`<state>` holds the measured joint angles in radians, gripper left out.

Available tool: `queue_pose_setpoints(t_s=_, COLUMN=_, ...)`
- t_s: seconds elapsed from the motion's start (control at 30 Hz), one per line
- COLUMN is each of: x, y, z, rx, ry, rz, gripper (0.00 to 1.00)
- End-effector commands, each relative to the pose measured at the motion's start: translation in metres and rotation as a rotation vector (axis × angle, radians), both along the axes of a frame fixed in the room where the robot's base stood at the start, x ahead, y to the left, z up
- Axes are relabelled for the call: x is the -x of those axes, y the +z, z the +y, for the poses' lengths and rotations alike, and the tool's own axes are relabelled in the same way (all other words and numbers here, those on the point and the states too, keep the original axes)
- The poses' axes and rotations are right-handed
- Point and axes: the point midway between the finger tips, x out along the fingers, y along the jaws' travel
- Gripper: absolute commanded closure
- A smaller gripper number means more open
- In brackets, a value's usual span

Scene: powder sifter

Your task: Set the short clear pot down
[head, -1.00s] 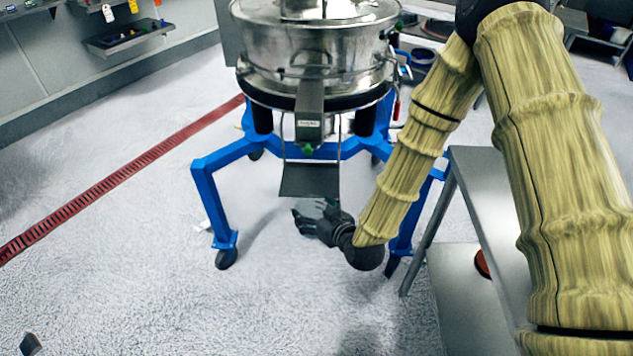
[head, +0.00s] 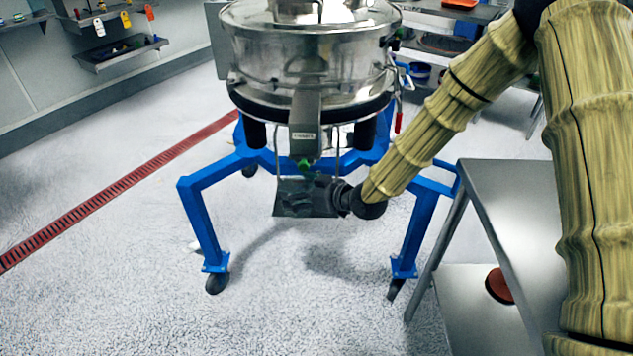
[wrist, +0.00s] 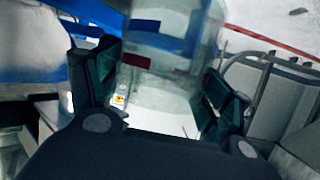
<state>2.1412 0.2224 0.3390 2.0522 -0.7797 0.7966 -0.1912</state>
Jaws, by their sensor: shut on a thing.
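A clear pot (wrist: 165,65) shows between the two dark fingers of my gripper (wrist: 165,85) in the wrist view. The fingers press on its sides, and blue and white surfaces show through it. In the head view my gripper (head: 305,197) is at the small dark shelf (head: 283,212) that hangs under the sifter's spout (head: 305,125). The clear pot is too faint to make out there. I cannot tell whether the pot touches the shelf.
The steel sifter (head: 300,60) stands on a blue wheeled frame (head: 197,215). A steel table (head: 515,200) with a lower shelf is at the right, with a reddish round thing (head: 499,285) on that shelf. The floor at the front left is clear.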

Motion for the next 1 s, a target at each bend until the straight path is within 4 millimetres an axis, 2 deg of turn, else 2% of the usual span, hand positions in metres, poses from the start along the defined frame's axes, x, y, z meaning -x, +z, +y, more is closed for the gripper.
queue_pose_setpoints(t_s=0.1, x=-0.021, y=0.0, z=-0.015, rx=-0.001, ry=-0.003, rz=-0.002, gripper=0.49)
queue_pose_setpoints(t_s=0.4, x=-0.065, y=0.0, z=-0.045, rx=0.0, ry=0.001, rz=-0.001, gripper=0.49)
queue_pose_setpoints(t_s=0.67, x=-0.074, y=-0.004, z=-0.052, rx=0.0, ry=0.003, rz=0.001, gripper=0.49)
queue_pose_setpoints(t_s=0.9, x=-0.074, y=-0.031, z=-0.052, rx=0.0, ry=0.003, rz=0.001, gripper=0.49)
queue_pose_setpoints(t_s=1.0, x=-0.074, y=-0.035, z=-0.051, rx=0.0, ry=0.003, rz=0.0, gripper=0.49)
